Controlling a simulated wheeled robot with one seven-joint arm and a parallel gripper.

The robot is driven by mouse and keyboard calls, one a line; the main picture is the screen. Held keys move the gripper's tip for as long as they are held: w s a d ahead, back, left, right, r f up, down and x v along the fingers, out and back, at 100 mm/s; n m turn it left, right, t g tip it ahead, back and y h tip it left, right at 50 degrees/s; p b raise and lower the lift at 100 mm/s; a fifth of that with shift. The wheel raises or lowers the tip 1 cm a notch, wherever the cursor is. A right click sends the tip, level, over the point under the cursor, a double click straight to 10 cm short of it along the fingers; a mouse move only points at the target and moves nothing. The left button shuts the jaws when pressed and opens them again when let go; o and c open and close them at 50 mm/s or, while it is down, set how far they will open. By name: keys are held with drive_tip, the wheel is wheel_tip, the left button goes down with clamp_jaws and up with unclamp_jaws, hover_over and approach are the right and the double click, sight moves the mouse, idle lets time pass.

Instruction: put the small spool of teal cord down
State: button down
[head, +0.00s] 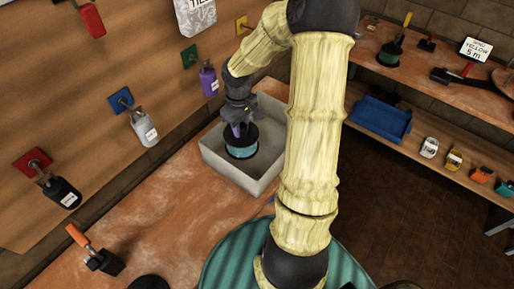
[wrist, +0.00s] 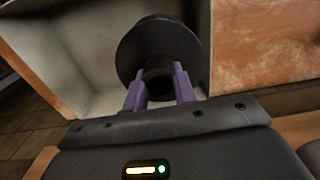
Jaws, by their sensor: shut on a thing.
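The small spool of teal cord (head: 241,143) has dark flanges with a teal winding between them. My gripper (head: 237,126) is shut on the top of the spool. In the wrist view, the purple fingers of my gripper (wrist: 160,85) close on the dark hub of the spool (wrist: 152,42), and its round flange faces the camera. The spool is upright, over or inside a pale grey open box (head: 222,167) on the bench. I cannot tell whether its bottom touches the box floor.
The wooden bench (head: 165,215) has free room in front of the box. An orange-handled tool (head: 90,250) stands at the lower left. Another spool (head: 389,54) stands on the back-right bench, above a blue bin (head: 380,120).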

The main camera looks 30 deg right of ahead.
wheel_tip(320, 180, down, 6)
idle(0.4)
drive_tip(key=shift+f, duration=0.1)
drive_tip(key=shift+f, duration=1.85)
drive_tip(key=shift+f, duration=0.1)
drive_tip(key=c, duration=1.1)
unclamp_jaws()
drive_tip(key=shift+c, duration=0.2)
wheel_tip(320, 180, up, 12)
